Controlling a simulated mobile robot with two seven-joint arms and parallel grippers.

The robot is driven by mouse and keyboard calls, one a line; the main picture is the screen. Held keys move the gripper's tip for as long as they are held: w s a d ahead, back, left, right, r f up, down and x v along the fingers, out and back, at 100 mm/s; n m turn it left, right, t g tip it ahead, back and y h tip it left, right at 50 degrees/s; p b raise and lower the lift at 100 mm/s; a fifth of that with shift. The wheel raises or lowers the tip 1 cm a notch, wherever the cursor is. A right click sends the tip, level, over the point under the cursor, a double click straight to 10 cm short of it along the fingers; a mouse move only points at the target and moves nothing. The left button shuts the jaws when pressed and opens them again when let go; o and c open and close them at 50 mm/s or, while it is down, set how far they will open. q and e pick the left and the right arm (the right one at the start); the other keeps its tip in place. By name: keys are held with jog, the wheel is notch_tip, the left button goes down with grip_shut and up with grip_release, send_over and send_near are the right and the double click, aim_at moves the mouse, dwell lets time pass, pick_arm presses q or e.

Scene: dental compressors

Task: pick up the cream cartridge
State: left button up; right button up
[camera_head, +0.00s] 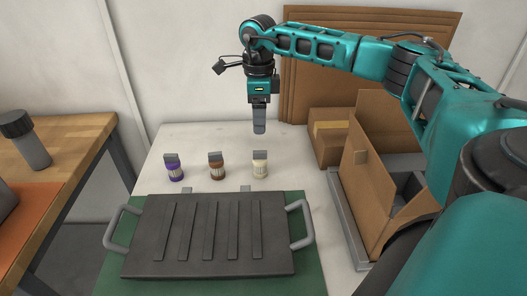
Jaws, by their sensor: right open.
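The cream cartridge (260,169) stands on the white table, at the right end of a row of three. It has a grey clip-like piece behind its top. My right gripper (259,128) hangs above it, pointing down, with a visible gap between the fingers and the cartridge. It is open and holds nothing that I can see; the fingers overlap from this angle. My left gripper is not in view.
A brown cartridge (216,171) and a purple cartridge (174,173) stand to the left. A dark ribbed case (275,232) with handles lies in front on a green mat (312,271). An open cardboard box (371,196) and a smaller box (325,150) stand to the right.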

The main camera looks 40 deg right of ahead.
aim_at(260, 152)
notch_tip(260, 152, down, 13)
jog(key=shift+s+r, duration=0.1)
jog(key=shift+r, duration=0.05)
dwell(0.4)
jog(key=shift+c, duration=0.5)
jog(key=c, duration=1.1)
